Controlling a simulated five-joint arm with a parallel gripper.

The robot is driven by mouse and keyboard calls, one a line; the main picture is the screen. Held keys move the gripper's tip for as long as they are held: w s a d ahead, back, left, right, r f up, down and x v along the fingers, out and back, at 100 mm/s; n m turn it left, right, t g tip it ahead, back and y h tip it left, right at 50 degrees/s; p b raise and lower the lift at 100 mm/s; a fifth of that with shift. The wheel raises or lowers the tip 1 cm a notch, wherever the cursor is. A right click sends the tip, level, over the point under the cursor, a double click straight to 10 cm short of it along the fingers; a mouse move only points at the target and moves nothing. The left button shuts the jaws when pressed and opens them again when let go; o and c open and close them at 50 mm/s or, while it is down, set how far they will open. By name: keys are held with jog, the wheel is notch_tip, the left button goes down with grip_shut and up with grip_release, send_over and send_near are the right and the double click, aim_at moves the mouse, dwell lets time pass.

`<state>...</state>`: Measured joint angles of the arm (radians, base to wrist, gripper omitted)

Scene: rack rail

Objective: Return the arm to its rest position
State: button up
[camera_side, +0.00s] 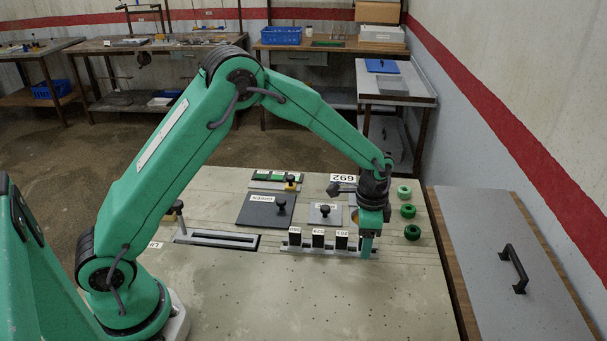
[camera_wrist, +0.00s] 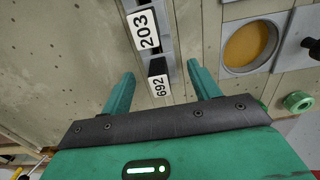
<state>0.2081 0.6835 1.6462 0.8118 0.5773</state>
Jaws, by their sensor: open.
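My gripper (camera_side: 368,248) is at the right end of the rack rail (camera_side: 300,251), pointing down. Its two fingers (camera_wrist: 160,85) are apart in the wrist view. A black block labelled 692 (camera_wrist: 158,84) stands between them, with gaps visible on both sides. A block labelled 203 (camera_wrist: 146,32) sits beside it along the rail. The 692 block is mostly hidden there behind the fingers.
A dark panel with a knob (camera_side: 262,212) and a grey knobbed plate (camera_side: 324,214) lie behind the rail. Several green rings (camera_side: 407,211) are at the right. A slotted fixture (camera_side: 217,239) is at the left. The front of the table (camera_side: 300,300) is clear.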

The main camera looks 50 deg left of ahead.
jog(key=shift+r, duration=2.9)
jog(key=shift+s+a+r, duration=0.15)
jog(key=shift+r, duration=0.3)
jog(key=s+a+r+n+t, duration=0.2)
jog(key=s+a+r+n, duration=0.15)
jog(key=s+r, duration=0.5)
jog(key=s+a+r+n+t, duration=0.25)
jog(key=s+a+r, duration=0.25)
jog(key=s+r, duration=0.4)
jog(key=s+a+f+n+t, duration=0.1)
jog(key=s+n, duration=0.2)
jog(key=s, duration=0.6)
jog(key=shift+a+f, duration=0.2)
jog(key=shift+a, duration=0.1)
jog(key=shift+c, duration=0.2)
